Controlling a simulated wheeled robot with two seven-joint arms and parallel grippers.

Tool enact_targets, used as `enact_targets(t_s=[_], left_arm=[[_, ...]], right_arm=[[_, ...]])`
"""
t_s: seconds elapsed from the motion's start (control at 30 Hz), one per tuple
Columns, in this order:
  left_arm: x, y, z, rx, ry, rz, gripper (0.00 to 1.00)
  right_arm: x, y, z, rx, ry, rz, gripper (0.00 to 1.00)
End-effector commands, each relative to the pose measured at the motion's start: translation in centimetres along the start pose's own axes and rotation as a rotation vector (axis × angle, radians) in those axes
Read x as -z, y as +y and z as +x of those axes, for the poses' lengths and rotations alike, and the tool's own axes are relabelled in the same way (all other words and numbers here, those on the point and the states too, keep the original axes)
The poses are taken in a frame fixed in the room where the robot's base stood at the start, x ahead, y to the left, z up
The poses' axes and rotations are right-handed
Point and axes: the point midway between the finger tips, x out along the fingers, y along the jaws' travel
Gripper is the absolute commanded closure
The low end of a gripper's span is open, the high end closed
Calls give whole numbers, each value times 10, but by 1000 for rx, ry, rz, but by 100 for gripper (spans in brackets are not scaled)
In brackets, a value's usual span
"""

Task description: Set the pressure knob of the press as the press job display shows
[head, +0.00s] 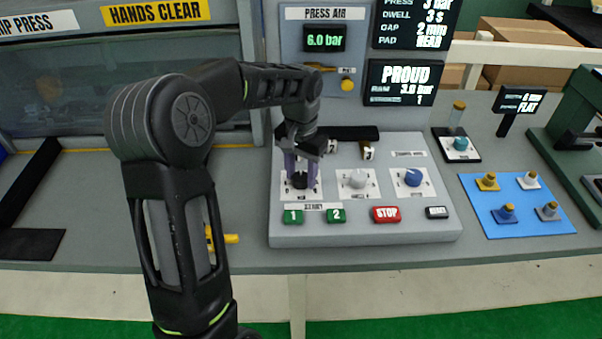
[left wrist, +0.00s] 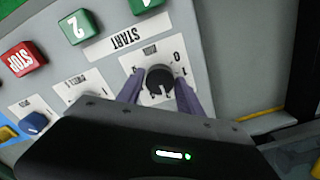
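The press job display (head: 415,22) at the top reads PRESS 3 bar, DWELL 3 s, GAP 2 mm; its PAD line is hard to read. The control panel (head: 440,228) carries a black knob (head: 299,181), a white knob (head: 357,179) and a blue knob (head: 412,177); their small labels are unclear. My left gripper (head: 300,172) points down at the black knob. In the left wrist view its purple fingers stand on either side of the black knob (left wrist: 160,78), with slight gaps showing. My right gripper is out of view.
A second display (head: 403,83) reads PROUD, 3.0 bar. The press air gauge (head: 324,38) reads 6.0 bar. Green START buttons (head: 336,215) and a red STOP button (head: 386,214) sit in front of the knobs. A blue mat (head: 518,222) with several small parts lies right.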

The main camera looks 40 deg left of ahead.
Motion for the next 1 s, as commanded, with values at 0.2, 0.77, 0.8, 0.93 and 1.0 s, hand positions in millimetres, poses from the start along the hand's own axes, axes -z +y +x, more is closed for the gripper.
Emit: enact_targets(t_s=[0.2,0.77,0.8,0.93,1.0], left_arm=[[0,0,0,0,-1,1,41],[1,0,-36,1,3,1,41],[1,0,-43,1,4,1,41],[1,0,-63,0,3,0,41],[1,0,-71,0,2,0,41]], right_arm=[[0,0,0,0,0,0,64],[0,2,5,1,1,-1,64],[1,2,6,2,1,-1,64],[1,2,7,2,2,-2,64],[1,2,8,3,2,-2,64]])
